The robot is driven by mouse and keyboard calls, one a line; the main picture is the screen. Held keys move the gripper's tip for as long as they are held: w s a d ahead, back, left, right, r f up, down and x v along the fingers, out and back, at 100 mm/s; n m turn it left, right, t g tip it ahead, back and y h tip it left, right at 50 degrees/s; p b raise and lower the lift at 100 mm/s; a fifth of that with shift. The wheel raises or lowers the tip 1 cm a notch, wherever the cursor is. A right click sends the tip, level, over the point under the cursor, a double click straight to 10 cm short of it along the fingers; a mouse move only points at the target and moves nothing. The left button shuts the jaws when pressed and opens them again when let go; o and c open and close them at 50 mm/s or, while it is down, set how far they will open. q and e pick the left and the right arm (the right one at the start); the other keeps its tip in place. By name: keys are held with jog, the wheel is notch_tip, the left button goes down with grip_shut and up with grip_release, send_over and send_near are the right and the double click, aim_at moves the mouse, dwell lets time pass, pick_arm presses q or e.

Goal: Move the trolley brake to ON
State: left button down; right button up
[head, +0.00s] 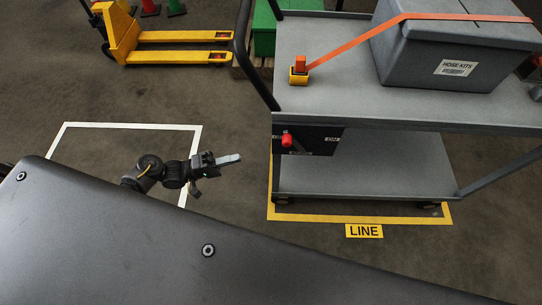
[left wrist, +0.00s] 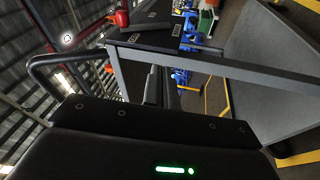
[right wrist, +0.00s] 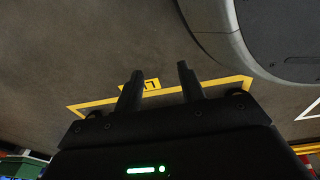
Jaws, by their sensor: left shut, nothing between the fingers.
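The grey trolley (head: 400,118) stands at the right in the head view. A dark brake panel (head: 318,146) hangs under its top shelf at the left end. A red brake knob (head: 287,140) sits at the panel's left side, apart from the ON label (head: 332,139) at the right. My left gripper (head: 238,159) is shut and empty, left of the knob and a little lower in the picture, with a gap between. In the left wrist view its fingers (left wrist: 153,86) are together. My right gripper (right wrist: 161,72) is open and empty over the floor, seen only in the right wrist view.
A grey HOSE KITS box (head: 455,55) and an orange strap (head: 375,32) are on the trolley's top. A black handle bar (head: 251,62) runs along its left end. A yellow LINE sign (head: 364,231) lies on the floor. A yellow pallet jack (head: 150,45) stands behind.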

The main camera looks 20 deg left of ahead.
pick_arm(q)
jog(key=r+g+h, duration=0.1)
jog(key=s+r+g+h, duration=0.1)
jog(key=r, duration=0.1)
jog(key=s+r+h, duration=0.1)
jog(key=r, duration=0.1)
jog(key=shift+a+g+b, duration=0.3)
jog(key=shift+g, duration=0.1)
pick_arm(e)
jog(key=shift+w, duration=0.6)
pick_arm(q)
jog(key=shift+d+r, duration=0.1)
pick_arm(e)
jog(key=shift+f, duration=0.1)
pick_arm(q)
jog(key=p+x, duration=0.3)
jog(key=x, duration=1.1)
pick_arm(e)
jog(key=s+d+f, duration=0.4)
jog(key=s, duration=0.5)
jog(key=shift+d+g, duration=0.3)
jog(key=shift+d, duration=0.05)
pick_arm(q)
jog(key=shift+w, duration=0.1)
pick_arm(e)
jog(key=shift+r+h, duration=0.1)
jog(key=shift+h, duration=0.2)
